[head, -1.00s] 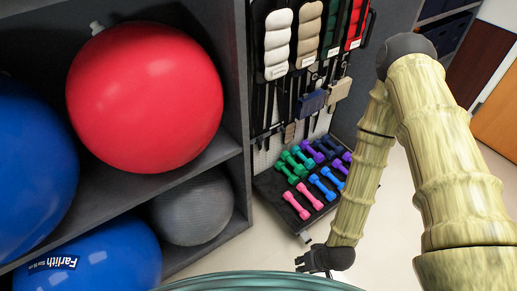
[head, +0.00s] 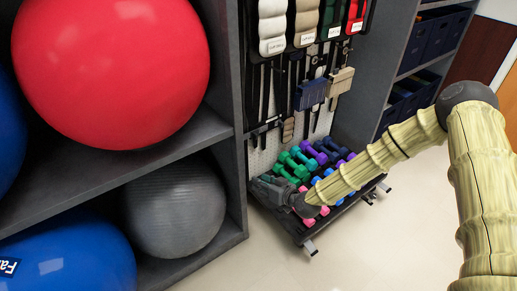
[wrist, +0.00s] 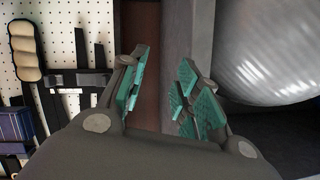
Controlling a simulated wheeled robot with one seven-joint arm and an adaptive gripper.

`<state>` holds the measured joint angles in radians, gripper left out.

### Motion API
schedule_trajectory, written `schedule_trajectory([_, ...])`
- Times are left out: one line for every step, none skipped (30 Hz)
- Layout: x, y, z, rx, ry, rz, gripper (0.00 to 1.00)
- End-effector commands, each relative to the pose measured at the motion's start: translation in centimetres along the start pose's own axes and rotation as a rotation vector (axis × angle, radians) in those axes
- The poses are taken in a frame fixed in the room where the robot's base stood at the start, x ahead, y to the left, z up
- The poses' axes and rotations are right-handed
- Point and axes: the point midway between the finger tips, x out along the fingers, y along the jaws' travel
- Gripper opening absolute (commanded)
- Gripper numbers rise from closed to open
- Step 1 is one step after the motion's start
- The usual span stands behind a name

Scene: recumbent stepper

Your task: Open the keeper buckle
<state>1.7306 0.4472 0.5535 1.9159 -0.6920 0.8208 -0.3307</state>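I cannot pick out a keeper buckle for certain. Straps hang on a pegboard (head: 262,158), with a blue block (head: 311,94), a tan block (head: 340,82) and a small tan pad (head: 288,130) low among them. My gripper (head: 266,189) is below them, at the left edge of the dumbbell rack, close to the shelf's side. In the wrist view my gripper (wrist: 154,92) is open and empty, its teal-padded fingers apart. That view also shows the tan pad (wrist: 25,50) and the blue block (wrist: 14,130) at its left, away from the fingers.
A grey shelf (head: 232,140) at left holds a red ball (head: 112,68), a grey ball (head: 174,210) and a blue ball (head: 75,258). Dumbbells lie on a low wheeled rack (head: 283,221). Another shelf unit (head: 395,72) with dark bins stands behind. The floor in front is clear.

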Motion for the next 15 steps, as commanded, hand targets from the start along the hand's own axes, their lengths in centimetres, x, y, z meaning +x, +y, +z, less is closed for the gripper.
schedule_trajectory([1.4,1.6,0.0,-0.023,0.048,0.004,0.32])
schedule_trajectory([2.0,2.4,-0.7,-0.041,0.076,0.005,0.32])
schedule_trajectory([2.6,3.2,-1.6,-0.064,0.111,0.006,0.32])
schedule_trajectory([3.0,4.0,-2.2,-0.081,0.137,0.008,0.32])
schedule_trajectory([3.4,4.6,-2.9,-0.097,0.163,0.010,0.32])
schedule_trajectory([3.9,5.5,-3.7,-0.119,0.195,0.014,0.32])
schedule_trajectory([4.2,6.1,-4.4,-0.136,0.218,0.017,0.32])
schedule_trajectory([4.3,6.8,-5.0,-0.150,0.240,0.020,0.32])
schedule_trajectory([4.6,7.5,-5.8,-0.169,0.267,0.025,0.32])
schedule_trajectory([4.8,8.0,-6.3,-0.182,0.285,0.028,0.32])
schedule_trajectory([4.8,8.5,-6.8,-0.195,0.301,0.032,0.32])
schedule_trajectory([4.9,9.1,-7.4,-0.210,0.321,0.036,0.32])
schedule_trajectory([5.0,9.4,-7.9,-0.219,0.333,0.040,0.32])
schedule_trajectory([5.0,9.7,-8.2,-0.226,0.344,0.042,0.32])
schedule_trajectory([5.0,10.0,-8.6,-0.236,0.355,0.044,0.32])
